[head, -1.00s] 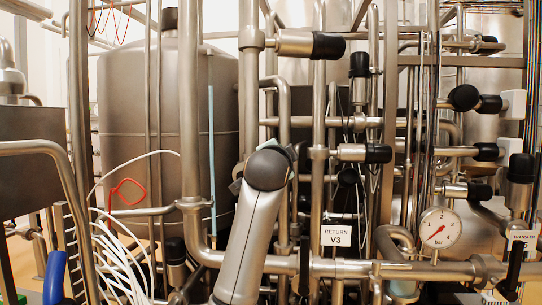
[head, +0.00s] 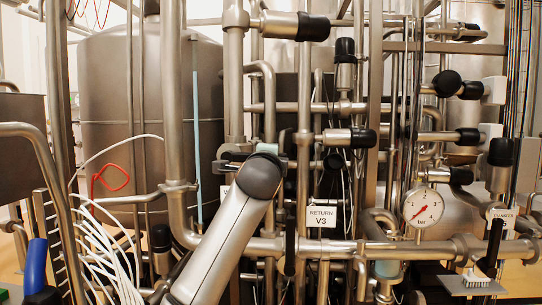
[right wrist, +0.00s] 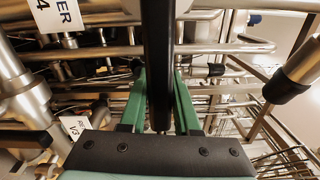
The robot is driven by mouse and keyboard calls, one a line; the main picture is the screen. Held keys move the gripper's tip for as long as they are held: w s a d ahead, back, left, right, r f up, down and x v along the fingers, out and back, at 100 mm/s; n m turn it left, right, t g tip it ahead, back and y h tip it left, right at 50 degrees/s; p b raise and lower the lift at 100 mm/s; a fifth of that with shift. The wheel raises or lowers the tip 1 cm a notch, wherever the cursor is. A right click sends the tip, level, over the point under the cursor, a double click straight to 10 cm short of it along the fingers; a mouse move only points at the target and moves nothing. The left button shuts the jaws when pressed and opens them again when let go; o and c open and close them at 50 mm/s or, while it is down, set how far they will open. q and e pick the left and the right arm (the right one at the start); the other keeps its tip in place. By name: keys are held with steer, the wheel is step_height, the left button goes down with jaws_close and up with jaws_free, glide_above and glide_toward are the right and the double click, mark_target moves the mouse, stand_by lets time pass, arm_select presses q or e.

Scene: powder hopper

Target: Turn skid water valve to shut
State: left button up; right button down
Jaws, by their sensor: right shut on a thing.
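The black bar handle (right wrist: 160,85) of a valve runs from the top to the middle of the right wrist view. My right gripper (right wrist: 160,74) has its two green fingers on either side of the handle and is shut on it. A partly cut-off white label ending in "ER" and "4" (right wrist: 66,14) hangs beside it. A sliver of a white label (head: 225,191) shows behind the arm. My left gripper is not in view.
The RETURN V3 label (head: 321,216) and a black handle (head: 290,254) are close to the right of my arm. A pressure gauge (head: 423,207) is further right. Pipes crowd the space. White cables (head: 105,255) and a large tank (head: 108,120) are at left.

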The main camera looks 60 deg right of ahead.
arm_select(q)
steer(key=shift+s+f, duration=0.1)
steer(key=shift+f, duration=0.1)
arm_select(e)
steer(key=shift+f+y, duration=0.3)
steer(key=shift+f, duration=0.7)
steer(key=c, duration=0.8)
jaws_free()
steer(key=shift+r, duration=0.1)
steer(key=shift+c, duration=0.2)
steer(key=shift+o, duration=0.8)
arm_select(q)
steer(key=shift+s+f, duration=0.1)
arm_select(e)
steer(key=shift+d+r, duration=0.1)
steer(key=shift+r, duration=0.1)
arm_select(q)
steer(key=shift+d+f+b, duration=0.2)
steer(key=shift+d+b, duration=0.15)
steer(key=shift+b, duration=0.2)
arm_select(e)
steer(key=v, duration=1.2)
steer(key=shift+a, duration=0.3)
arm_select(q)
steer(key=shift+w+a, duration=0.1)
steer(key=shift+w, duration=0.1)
